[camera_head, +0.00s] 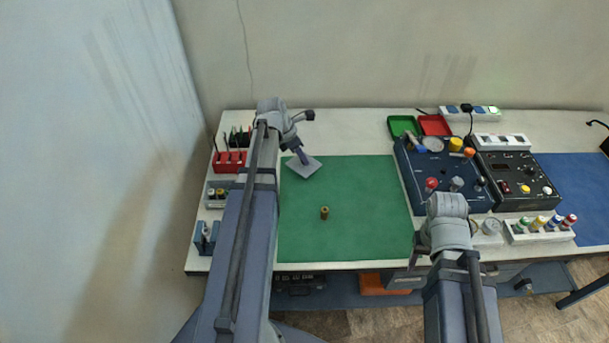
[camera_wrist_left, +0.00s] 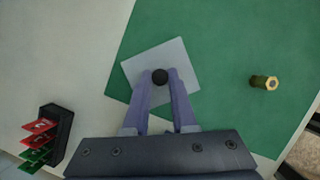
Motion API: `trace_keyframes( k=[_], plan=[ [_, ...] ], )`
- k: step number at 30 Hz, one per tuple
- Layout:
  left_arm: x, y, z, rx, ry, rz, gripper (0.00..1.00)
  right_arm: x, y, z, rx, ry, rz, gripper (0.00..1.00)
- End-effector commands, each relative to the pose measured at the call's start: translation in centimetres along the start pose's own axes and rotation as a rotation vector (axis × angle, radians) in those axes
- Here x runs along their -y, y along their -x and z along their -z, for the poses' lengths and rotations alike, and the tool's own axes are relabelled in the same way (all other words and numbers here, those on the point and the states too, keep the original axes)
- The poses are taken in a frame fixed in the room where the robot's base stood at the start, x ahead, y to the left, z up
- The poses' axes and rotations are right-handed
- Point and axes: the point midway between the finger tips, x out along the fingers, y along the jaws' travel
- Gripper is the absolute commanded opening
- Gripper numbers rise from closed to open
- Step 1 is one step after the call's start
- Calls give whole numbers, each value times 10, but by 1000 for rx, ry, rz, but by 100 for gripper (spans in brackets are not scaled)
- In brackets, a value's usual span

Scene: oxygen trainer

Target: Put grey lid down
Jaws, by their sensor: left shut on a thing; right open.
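The grey lid (camera_head: 303,168) is a flat square plate at the far left corner of the green mat (camera_head: 352,190). In the left wrist view the lid (camera_wrist_left: 140,66) has a dark round knob (camera_wrist_left: 160,77) at its middle. My left gripper (camera_head: 302,157) is shut on that knob; in the wrist view the fingertips (camera_wrist_left: 160,78) sit on both sides of it. The lid looks close to the mat, partly over the white table; I cannot tell whether it touches. My right gripper (camera_head: 421,248) is open and empty by the mat's front right corner.
Racks with red (camera_head: 229,162) and other small parts line the left edge.

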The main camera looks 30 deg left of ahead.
Motion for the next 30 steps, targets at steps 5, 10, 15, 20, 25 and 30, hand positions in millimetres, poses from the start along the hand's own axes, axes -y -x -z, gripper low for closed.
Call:
trace_keyframes(
  k=[5, 10, 15, 20, 25, 30],
  plan=[
    [0, -8, 3, 0, 0, 0, 0, 1, -9, 0, 0, 0, 0, 55],
    [0, -16, 7, 0, 0, 0, 0, 2, -17, 1, 0, 0, 0, 55],
    [0, -36, 15, 0, 0, 0, 0, 4, -39, 2, 0, 0, 0, 55],
    [0, -44, 18, 0, 0, 0, 0, 5, -48, 3, 0, 0, 0, 55],
    [0, -42, 17, 0, 0, 0, 0, 4, -45, 3, 0, 0, 0, 55],
    [0, -46, 19, 0, 0, 0, 0, 5, -49, 3, 0, 0, 0, 55]
  ],
)
